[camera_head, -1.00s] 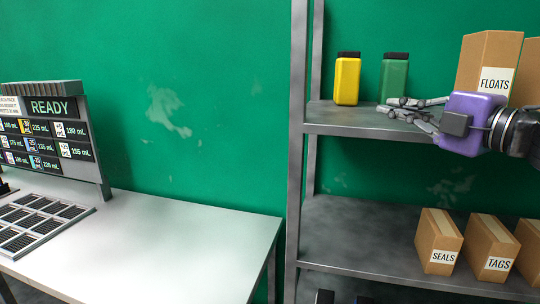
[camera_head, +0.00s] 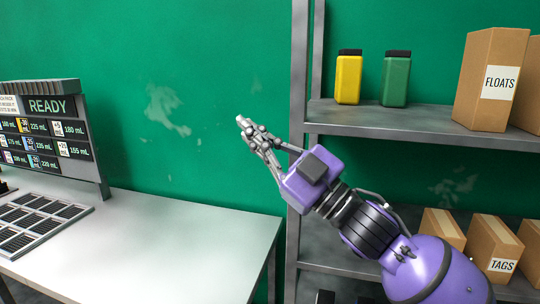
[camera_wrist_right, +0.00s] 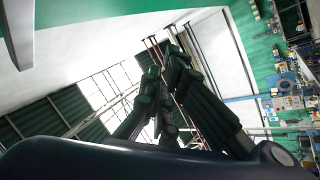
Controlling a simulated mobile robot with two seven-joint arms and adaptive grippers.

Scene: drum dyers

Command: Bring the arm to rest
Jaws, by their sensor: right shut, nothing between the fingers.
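My right arm comes in from the lower right of the head view. Its purple gripper (camera_head: 243,121) points up and to the left, in front of the shelf's left post and the green wall. Its fingers are shut and empty. In the right wrist view the dark fingers (camera_wrist_right: 172,62) come together, with nothing between them, against a bright ceiling. My left gripper does not show in either view.
A metal shelf (camera_head: 430,137) holds a yellow bottle (camera_head: 348,80), a green bottle (camera_head: 395,81) and a FLOATS box (camera_head: 490,85). Below are a TAGS box (camera_head: 490,245) and other boxes. A bare table (camera_head: 150,235) carries a READY panel (camera_head: 50,125) and a grate (camera_head: 38,222).

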